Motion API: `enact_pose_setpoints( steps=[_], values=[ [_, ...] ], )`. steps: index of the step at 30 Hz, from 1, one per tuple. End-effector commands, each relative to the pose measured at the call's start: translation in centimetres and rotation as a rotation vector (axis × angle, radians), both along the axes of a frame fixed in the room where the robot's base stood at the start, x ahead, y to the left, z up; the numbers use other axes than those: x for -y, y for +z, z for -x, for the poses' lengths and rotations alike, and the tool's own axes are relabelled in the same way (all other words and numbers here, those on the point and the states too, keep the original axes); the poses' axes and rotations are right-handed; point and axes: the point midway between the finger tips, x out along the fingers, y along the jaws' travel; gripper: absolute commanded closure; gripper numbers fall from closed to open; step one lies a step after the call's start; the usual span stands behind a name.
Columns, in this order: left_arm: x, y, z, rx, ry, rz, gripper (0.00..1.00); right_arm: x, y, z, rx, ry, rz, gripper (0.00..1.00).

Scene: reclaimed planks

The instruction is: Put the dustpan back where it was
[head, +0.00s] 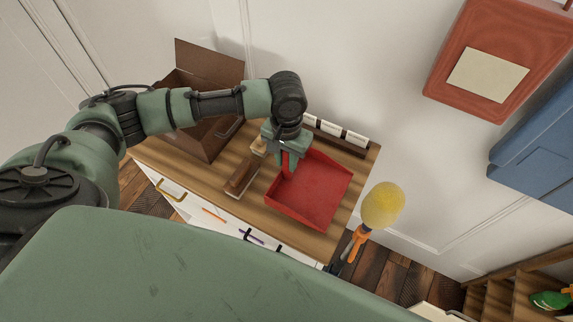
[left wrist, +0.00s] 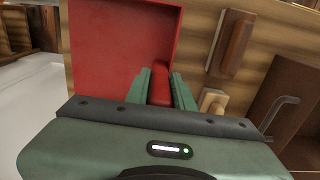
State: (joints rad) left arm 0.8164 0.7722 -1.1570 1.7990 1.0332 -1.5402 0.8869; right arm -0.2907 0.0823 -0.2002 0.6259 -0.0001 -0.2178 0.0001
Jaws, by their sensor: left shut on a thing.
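The red dustpan (head: 312,192) lies on the wooden top of the cabinet (head: 196,172), near its right end. My left gripper (head: 284,152) is at the dustpan's handle, at the back left of the pan. In the left wrist view the fingers of my left gripper (left wrist: 161,88) are shut on the red handle, with the dustpan's pan (left wrist: 118,40) beyond them. From these frames I cannot tell whether the pan rests fully on the wood. My right gripper is not in view.
A wooden brush (head: 242,176) lies just left of the dustpan. An open brown box (head: 205,138) stands at the back left. A rack with white labels (head: 340,137) lines the back edge. A yellow duster (head: 382,205) stands off the right end.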

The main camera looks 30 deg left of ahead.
Motion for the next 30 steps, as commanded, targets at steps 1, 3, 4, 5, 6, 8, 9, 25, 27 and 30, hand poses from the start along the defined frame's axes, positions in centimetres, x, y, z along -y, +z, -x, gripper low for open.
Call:
enact_pose_setpoints(
  steps=[1, 3, 4, 5, 6, 8, 9, 25, 27, 30],
  values=[
    [0.0, -0.8, 0.1, -0.004, 0.000, 0.000, 1.00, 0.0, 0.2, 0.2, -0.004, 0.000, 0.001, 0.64],
    [0.0, -1.9, 0.1, -0.004, 0.001, -0.001, 1.00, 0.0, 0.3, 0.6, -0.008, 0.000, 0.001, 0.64],
    [0.0, -2.3, 0.1, -0.003, 0.000, -0.001, 1.00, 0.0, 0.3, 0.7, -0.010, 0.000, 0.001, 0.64],
    [0.0, -2.6, 0.1, -0.003, 0.000, -0.001, 1.00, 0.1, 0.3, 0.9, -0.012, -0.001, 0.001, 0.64],
    [0.0, -3.0, 0.0, -0.002, 0.000, 0.000, 1.00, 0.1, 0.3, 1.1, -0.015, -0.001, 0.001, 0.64],
    [0.0, -3.2, 0.0, -0.001, -0.001, 0.000, 1.00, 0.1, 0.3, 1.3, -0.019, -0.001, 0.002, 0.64],
    [0.0, -3.3, 0.1, -0.001, -0.001, 0.000, 1.00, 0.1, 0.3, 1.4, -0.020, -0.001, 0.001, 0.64],
    [0.0, -3.5, 0.1, -0.002, 0.000, 0.000, 0.55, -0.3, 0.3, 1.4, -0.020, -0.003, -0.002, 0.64],
    [0.0, -3.5, 0.1, -0.001, 0.000, 0.000, 0.55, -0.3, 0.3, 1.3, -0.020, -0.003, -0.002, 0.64],
    [0.0, -3.5, 0.0, -0.001, 0.000, 0.000, 0.55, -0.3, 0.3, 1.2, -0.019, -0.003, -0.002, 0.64]
  ],
)
